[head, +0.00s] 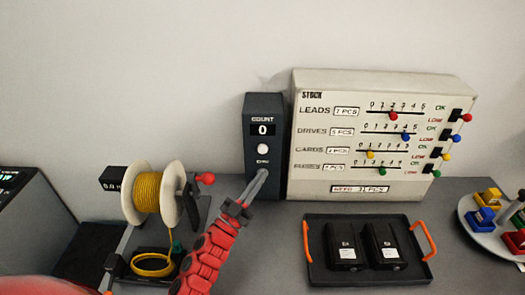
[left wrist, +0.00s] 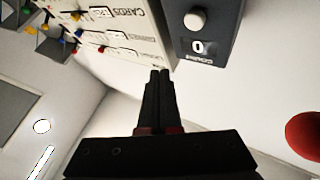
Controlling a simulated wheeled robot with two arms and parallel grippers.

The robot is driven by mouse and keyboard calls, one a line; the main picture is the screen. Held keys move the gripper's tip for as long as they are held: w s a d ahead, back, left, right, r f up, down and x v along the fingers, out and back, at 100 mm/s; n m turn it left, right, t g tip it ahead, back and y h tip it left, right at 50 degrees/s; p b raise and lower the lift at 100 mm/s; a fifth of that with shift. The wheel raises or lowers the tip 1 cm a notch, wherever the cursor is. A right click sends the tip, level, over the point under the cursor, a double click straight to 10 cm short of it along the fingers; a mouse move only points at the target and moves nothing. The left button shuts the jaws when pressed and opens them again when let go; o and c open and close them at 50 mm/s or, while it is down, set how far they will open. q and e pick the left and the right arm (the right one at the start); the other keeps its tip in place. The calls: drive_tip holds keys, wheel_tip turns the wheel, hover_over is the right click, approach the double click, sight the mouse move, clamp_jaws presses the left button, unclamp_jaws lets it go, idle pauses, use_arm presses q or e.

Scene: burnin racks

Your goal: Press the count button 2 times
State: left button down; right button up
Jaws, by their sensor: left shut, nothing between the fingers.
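The count box (head: 264,118) is a dark upright unit against the back wall. Its display (head: 263,129) reads 0, and a round white count button (head: 263,149) sits below the display. My left gripper (head: 262,174) is shut and empty, with its tips just below the button in the head view. In the left wrist view the box appears upside down, with the button (left wrist: 195,20) and the 0 display (left wrist: 199,47) in sight. The shut fingers (left wrist: 159,75) point toward the area beside the box and look apart from the button. My right gripper is not in view.
A white stock panel (head: 330,85) with coloured sliders stands right of the box. A black tray (head: 318,273) with orange handles holds two black packs. A yellow cable spool (head: 148,192) stands left. A round plate (head: 480,222) with coloured blocks is at far right.

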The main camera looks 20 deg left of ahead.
use_arm(q)
drive_tip(key=b, duration=0.1)
approach(266, 149)
drive_tip(key=shift+s+d+r+x, duration=0.1)
drive_tip(key=shift+d+x, duration=0.05)
drive_tip(key=shift+x, duration=0.75)
drive_tip(key=shift+s+d+r+x, duration=0.1)
drive_tip(key=shift+s+d+x, duration=0.05)
drive_tip(key=shift+x, duration=0.75)
drive_tip(key=shift+s+d+r+x, duration=0.1)
drive_tip(key=shift+d+x, duration=0.1)
drive_tip(key=shift+x, duration=0.7)
drive_tip(key=shift+f, duration=0.1)
drive_tip(key=shift+w+a, duration=0.15)
drive_tip(key=shift+w, duration=0.25)
drive_tip(key=shift+w+a+h, duration=0.1)
drive_tip(key=shift+w+h, duration=0.2)
drive_tip(key=shift+w, duration=0.15)
drive_tip(key=shift+s, duration=0.15)
idle(0.4)
drive_tip(key=shift+s, duration=0.75)
drive_tip(key=shift+d, duration=0.25)
